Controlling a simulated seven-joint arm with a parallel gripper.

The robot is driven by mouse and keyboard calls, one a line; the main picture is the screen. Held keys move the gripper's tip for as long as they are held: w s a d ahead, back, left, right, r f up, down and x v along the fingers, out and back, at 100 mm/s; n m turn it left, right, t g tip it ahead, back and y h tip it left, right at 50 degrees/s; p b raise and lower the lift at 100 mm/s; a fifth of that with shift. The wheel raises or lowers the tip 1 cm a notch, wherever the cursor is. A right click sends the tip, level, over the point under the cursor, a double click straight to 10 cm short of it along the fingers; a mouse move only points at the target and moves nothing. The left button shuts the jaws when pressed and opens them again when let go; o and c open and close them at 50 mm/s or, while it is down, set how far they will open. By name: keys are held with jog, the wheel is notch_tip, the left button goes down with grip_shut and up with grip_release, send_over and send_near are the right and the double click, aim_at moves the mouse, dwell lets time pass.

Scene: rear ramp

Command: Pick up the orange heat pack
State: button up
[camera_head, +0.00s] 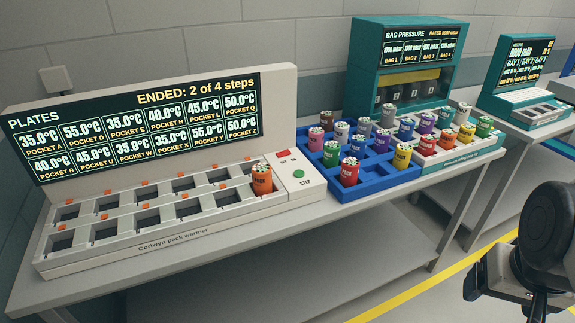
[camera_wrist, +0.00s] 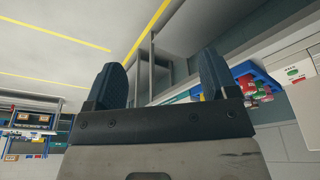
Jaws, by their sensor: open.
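My gripper is at the lower right of the head view, well away from the warmer. In the wrist view my gripper (camera_wrist: 162,72) has its two dark fingers spread apart with nothing between them.
A blue tray (camera_head: 355,190) with several coloured packs stands right of the warmer. The warmer's screen (camera_head: 140,125) rises behind its pockets; the red and green buttons (camera_head: 298,173) sit beside the orange pack. A teal bag-pressure machine (camera_head: 365,60) stands behind. The floor before the bench is clear.

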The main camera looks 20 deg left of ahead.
jog(key=shift+o, duration=0.6)
jog(key=w+a+f+n+t+y, duration=0.2)
jog(key=w+a+n+t, duration=0.15)
jog(key=w+a, duration=0.7)
jog(key=w+a+f+n+t+y, duration=0.2)
jog(key=w+a+t, duration=0.35)
jog(key=w, duration=0.85)
jog(key=n+g+y, duration=0.2)
jog(key=n+y, duration=0.5)
jog(key=y, duration=0.5)
send_near(267, 176)
jog(key=shift+m, duration=0.25)
jog(key=x, duration=0.5)
jog(key=shift+r, duration=0.15)
